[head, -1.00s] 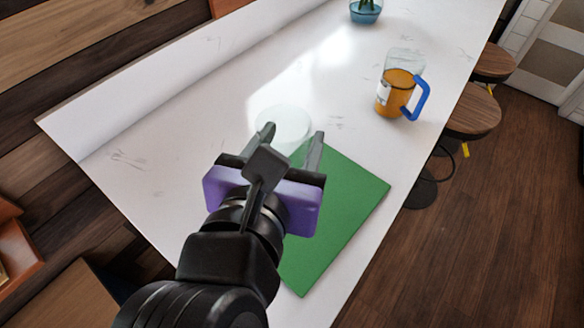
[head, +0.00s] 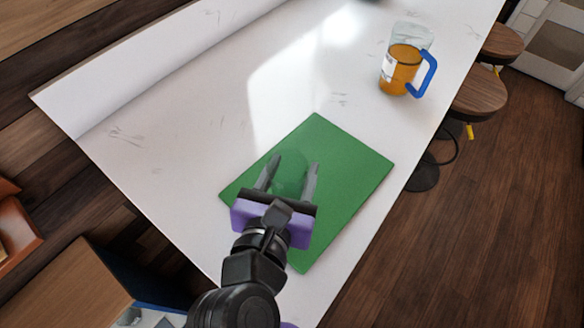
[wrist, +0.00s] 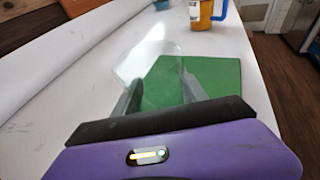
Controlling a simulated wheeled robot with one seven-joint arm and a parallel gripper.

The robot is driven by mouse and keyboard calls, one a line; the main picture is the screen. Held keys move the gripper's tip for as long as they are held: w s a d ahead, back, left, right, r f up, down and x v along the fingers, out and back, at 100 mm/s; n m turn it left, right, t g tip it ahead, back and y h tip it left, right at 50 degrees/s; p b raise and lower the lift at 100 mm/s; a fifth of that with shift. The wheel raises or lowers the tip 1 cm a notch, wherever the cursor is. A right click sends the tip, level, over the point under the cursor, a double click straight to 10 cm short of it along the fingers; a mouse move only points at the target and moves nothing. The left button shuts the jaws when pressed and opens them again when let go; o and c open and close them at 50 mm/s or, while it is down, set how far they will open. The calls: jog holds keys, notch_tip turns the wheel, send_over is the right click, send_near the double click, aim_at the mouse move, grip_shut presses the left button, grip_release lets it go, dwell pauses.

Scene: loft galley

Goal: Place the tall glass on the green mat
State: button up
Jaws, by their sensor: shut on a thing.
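My gripper (head: 288,170) is shut on the tall glass (head: 290,178), which is clear and faint between the two grey fingers. In the head view the glass shows over the left-middle part of the green mat (head: 343,165). In the wrist view the glass (wrist: 150,65) stands between the fingers, with the green mat (wrist: 222,80) behind and to its right. I cannot tell whether the base of the glass touches the mat. The mat lies flat on the white counter, and my gripper covers part of its near left side.
A pitcher with orange liquid and a blue handle (head: 404,68) stands on the white counter (head: 190,100) beyond the mat. Round wooden stools (head: 480,92) stand along the counter's right edge. The counter left of the mat is clear.

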jog(key=o, duration=1.6)
jog(key=shift+f, duration=0.1)
jog(key=shift+c, duration=0.2)
jog(key=shift+s+a+r, duration=0.1)
jog(key=shift+s+r, duration=0.1)
jog(key=v, duration=1.1)
jog(key=shift+s+r, duration=0.2)
jog(key=shift+s, duration=0.05)
jog(key=shift+a, duration=0.1)
